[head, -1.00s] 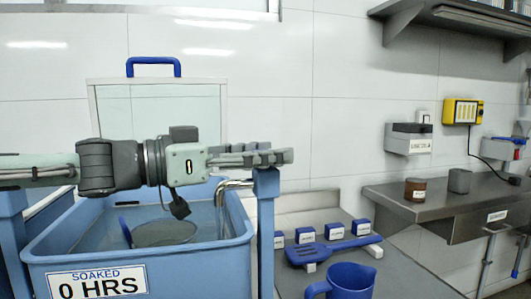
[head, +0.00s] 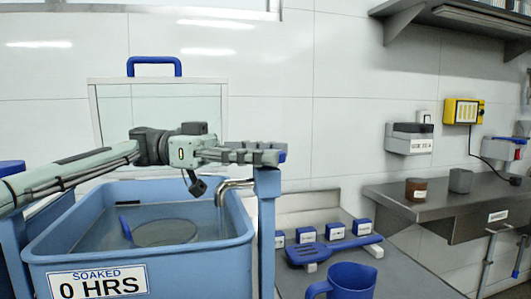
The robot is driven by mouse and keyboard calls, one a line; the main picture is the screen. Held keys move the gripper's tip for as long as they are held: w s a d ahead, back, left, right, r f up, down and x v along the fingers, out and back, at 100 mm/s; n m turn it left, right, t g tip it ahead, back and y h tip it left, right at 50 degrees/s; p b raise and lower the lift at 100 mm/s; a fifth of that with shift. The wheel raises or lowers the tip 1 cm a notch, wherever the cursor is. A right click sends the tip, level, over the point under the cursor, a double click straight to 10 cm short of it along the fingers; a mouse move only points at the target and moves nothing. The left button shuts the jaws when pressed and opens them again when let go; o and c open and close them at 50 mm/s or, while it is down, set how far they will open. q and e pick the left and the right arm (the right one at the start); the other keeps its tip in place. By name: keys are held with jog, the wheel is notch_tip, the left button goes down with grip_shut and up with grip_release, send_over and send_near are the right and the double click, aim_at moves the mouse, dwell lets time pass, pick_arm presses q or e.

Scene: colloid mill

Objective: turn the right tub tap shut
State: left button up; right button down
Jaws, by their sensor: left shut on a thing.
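The right tub tap has a metal spout (head: 236,184) that bends over the right rim of the blue tub (head: 238,256). It comes from a blue post (head: 267,188). My left gripper (head: 270,154) lies level just above the post top, shut on the tap's blue handle (head: 283,156). Only a small blue end of the handle shows past the fingertips; the fingers hide the rest. I cannot tell clearly whether water runs from the spout. My right gripper is out of view.
The tub holds liquid and a round grey sieve-like disc (head: 165,232). A clear panel with a blue handle (head: 153,60) stands behind. On the right bench are a blue slotted spatula (head: 308,253), several small labelled blue blocks and a blue jug (head: 350,280).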

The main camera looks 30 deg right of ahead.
pick_arm(q)
jog(key=shift+s+m+g+y, duration=0.1)
jog(key=shift+m+g+y, duration=0.3)
jog(key=shift+y, duration=0.1)
jog(key=o, duration=1.2)
jog(key=shift+d, duration=0.1)
jog(key=shift+c, duration=0.2)
jog(key=shift+h, duration=0.3)
